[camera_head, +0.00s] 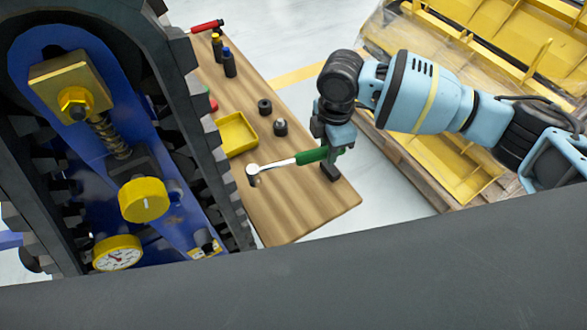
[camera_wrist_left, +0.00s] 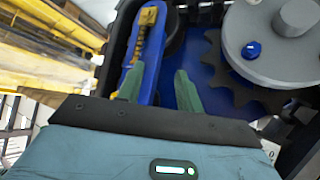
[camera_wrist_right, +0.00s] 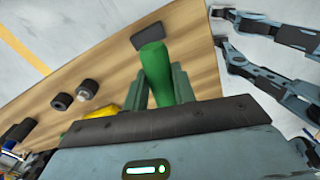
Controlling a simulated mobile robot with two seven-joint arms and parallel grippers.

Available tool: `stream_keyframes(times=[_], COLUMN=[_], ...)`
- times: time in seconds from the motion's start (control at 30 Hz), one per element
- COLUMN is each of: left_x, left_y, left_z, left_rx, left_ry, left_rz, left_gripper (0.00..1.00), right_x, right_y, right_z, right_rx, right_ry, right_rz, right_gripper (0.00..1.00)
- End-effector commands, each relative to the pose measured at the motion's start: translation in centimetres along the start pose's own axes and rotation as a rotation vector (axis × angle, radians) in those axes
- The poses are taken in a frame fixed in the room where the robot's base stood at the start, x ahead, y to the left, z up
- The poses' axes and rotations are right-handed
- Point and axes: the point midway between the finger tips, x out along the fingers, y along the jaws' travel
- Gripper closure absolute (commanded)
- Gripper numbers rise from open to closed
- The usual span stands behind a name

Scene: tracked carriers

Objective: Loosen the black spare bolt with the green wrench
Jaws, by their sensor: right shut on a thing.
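The green wrench (camera_head: 311,156) has a green handle and a silver ratchet head, and lies level over the wooden table. My right gripper (camera_head: 326,158) is shut on its handle, which also shows between the fingers in the right wrist view (camera_wrist_right: 155,72). The wrench head is at the table's left side, over or beside a small dark spot; I cannot tell whether they touch. A black piece with a silver top (camera_head: 281,128) stands near a plain black ring-like piece (camera_head: 265,106); I cannot tell which is the spare bolt. My left gripper (camera_wrist_left: 158,88) is open and empty before blue machinery.
A yellow tray (camera_head: 252,145), small bottles (camera_head: 229,63) and a red-handled tool (camera_head: 207,26) are on the wooden table (camera_head: 300,215). A tracked carrier (camera_head: 185,110) borders the table on the left. A yellow pallet load (camera_head: 470,35) stands behind the right arm.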

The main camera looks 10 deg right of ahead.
Motion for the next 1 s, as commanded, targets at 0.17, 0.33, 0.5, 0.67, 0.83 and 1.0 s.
stream_keyframes(times=[0.17, 0.33, 0.5, 0.67, 0.83, 1.0], left_x=[0.0, 0.0, -0.1, -0.1, -0.1, -0.1], left_y=[0.0, 0.0, -0.1, -0.2, -0.3, -0.4], left_z=[0.1, 0.4, 0.7, 0.9, 1.1, 1.4], left_rx=[0.0, 0.0, 0.002, 0.005, 0.008, 0.01], left_ry=[-0.001, -0.007, -0.011, -0.015, -0.019, -0.024], left_rz=[0.0, 0.0, 0.0, -0.001, -0.001, -0.002], left_gripper=[0.64, 0.64, 0.64, 0.64, 0.64, 0.64], right_x=[-1.3, -2.5, -3.6, -4.6, -5.5, -6.1], right_y=[-1.5, -3.1, -4.8, -6.4, -8.0, -9.1], right_z=[0.8, 1.6, 2.3, 3.0, 3.6, 4.0], right_rx=[0.304, 0.607, 0.91, 1.193, 1.46, 1.633], right_ry=[0.005, 0.008, 0.008, 0.005, 0.002, -0.001], right_rz=[0.001, 0.0, -0.001, 0.002, 0.005, 0.011], right_gripper=[1.0, 1.0, 1.0, 1.0, 1.0, 1.0])
